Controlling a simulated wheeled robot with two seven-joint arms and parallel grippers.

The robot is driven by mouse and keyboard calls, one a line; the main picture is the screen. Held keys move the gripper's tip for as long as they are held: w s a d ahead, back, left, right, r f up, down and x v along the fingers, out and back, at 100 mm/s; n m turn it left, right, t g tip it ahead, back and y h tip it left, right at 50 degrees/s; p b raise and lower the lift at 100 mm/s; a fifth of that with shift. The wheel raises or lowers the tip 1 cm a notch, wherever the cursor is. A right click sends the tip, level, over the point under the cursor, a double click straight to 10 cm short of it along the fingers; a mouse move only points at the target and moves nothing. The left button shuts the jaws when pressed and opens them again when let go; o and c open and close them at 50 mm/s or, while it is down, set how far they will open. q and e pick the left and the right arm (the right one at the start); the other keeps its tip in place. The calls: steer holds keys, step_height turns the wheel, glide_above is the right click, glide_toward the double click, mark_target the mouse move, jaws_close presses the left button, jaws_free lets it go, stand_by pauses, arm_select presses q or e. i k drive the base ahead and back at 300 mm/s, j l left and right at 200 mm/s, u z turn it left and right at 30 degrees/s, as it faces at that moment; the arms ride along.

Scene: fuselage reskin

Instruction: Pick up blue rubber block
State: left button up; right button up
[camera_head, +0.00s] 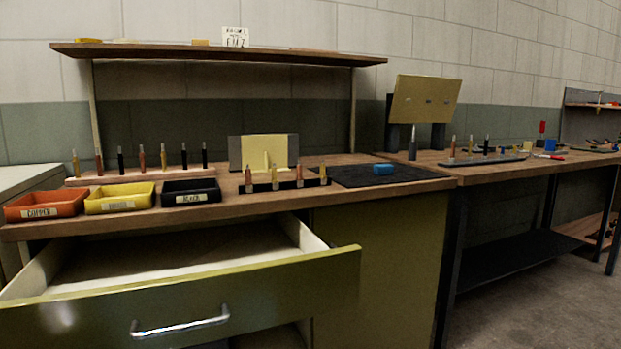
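The blue rubber block (383,169) lies on a dark mat (350,179) at the right part of the wooden workbench (432,186). It is small and flat, and nothing covers it. Neither of my grippers shows in the head view.
An open drawer (180,295) juts out below the bench front. Copper, yellow and black trays (120,205) stand at the bench's left. A rack with several upright pins (285,185) stands left of the mat. A shelf (215,54) spans above. A second bench (500,167) adjoins right.

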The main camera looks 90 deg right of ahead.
mark_target(382, 169)
steer(key=k+l+z, duration=0.1)
steer(key=z, duration=0.85)
